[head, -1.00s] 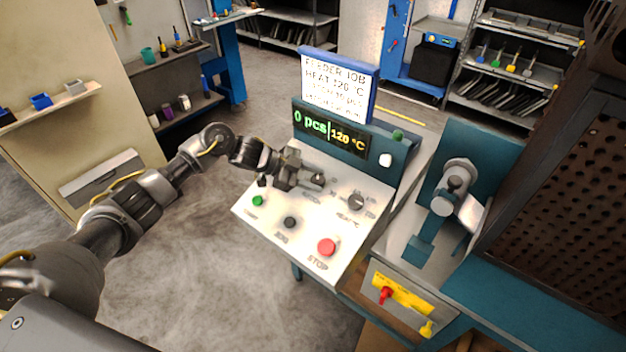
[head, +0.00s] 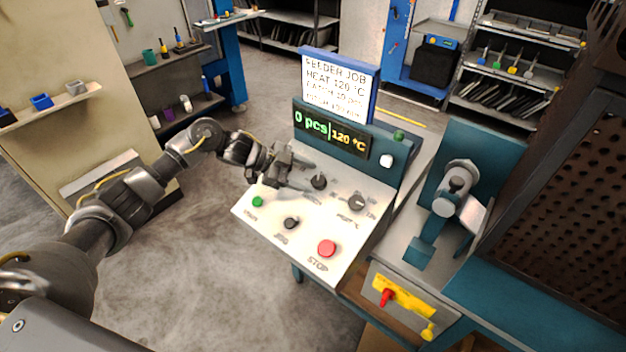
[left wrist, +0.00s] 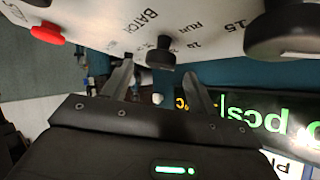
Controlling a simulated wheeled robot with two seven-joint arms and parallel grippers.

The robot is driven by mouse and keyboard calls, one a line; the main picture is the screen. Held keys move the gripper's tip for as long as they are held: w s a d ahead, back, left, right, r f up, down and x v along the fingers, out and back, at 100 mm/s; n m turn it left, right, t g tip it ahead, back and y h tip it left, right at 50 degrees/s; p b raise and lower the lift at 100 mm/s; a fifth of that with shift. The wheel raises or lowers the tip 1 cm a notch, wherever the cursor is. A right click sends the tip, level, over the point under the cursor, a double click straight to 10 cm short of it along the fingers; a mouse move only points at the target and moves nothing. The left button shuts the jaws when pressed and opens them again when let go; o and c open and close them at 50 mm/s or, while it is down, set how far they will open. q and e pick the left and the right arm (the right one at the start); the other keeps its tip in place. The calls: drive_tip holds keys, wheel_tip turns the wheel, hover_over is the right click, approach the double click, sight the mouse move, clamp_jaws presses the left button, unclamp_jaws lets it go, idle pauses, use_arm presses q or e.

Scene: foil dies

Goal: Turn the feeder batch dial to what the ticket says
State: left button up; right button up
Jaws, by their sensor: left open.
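The batch dial (head: 319,181) is a dark knob on the sloped white panel (head: 285,215). My left gripper (head: 305,178) is open and empty, its fingers pointing at the dial from the left. Its open fingers (left wrist: 160,82) show in the left wrist view, with a BATCH label beyond them. Whether they touch the dial I cannot tell. The ticket (head: 338,85) reads FEEDER JOB, HEAT 120 °C; its blurred batch line looks like 10 pcs. The display (head: 330,133) reads 0 pcs and 120 °C. My right gripper is out of view.
A green button (head: 257,202), a black button (head: 291,223) and a red STOP button (head: 327,248) line the panel's lower part. A teal machine (head: 455,190) stands at right. Open floor lies left of the panel.

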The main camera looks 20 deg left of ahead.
use_arm(q)
drive_tip(key=b+v, duration=0.1)
drive_tip(key=v, duration=0.7)
drive_tip(key=shift+b, duration=0.3)
drive_tip(key=shift+f, duration=0.1)
